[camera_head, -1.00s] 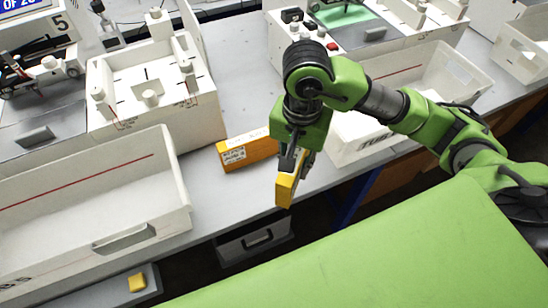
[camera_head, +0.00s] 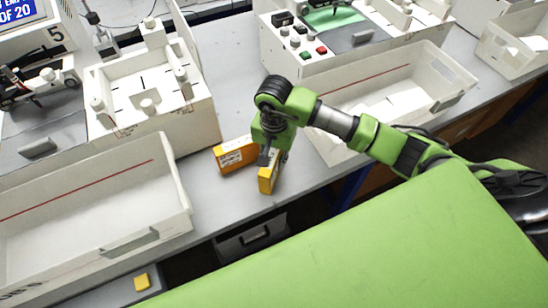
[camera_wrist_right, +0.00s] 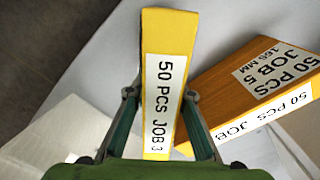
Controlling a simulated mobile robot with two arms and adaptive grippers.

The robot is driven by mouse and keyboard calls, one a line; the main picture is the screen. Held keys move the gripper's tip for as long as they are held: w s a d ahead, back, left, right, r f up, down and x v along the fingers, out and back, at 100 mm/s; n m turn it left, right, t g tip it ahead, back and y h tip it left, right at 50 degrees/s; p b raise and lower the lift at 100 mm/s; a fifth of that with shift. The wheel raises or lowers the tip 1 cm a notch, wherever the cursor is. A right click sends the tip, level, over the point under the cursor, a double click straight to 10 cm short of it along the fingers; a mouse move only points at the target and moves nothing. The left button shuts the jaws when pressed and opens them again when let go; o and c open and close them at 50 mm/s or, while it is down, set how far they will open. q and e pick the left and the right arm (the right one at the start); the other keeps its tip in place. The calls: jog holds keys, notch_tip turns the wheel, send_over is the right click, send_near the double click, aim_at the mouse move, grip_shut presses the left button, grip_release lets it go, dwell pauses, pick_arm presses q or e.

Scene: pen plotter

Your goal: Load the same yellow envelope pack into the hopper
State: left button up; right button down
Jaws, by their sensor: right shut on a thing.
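My right gripper (camera_head: 272,158) is shut on a yellow envelope pack (camera_head: 267,181) near the front edge of the grey table. In the right wrist view, the yellow pack (camera_wrist_right: 168,45) stands between the fingers, its label reading "50 PCS JOB 3". I cannot tell whether it touches the table. An orange pack (camera_head: 235,156) labelled "JOB 5" (camera_wrist_right: 250,88) lies on the table just left of it in the head view, close to the fingers. A white open-topped holder with posts (camera_head: 200,120), apparently the hopper, stands further back left. My left gripper is out of view.
A white tray (camera_head: 180,205) is at the front left and another white tray (camera_head: 430,105) is behind my right arm. A control box (camera_head: 283,60) stands at the back. A small yellow block (camera_head: 142,282) lies low at the front left.

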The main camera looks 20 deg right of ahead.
jog(key=shift+w+f+b, duration=0.1)
jog(key=shift+f+b, duration=0.1)
jog(key=shift+b, duration=0.1)
jog(key=c, duration=1.8)
grip_release()
jog(key=shift+o, duration=0.2)
jog(key=shift+r, duration=0.1)
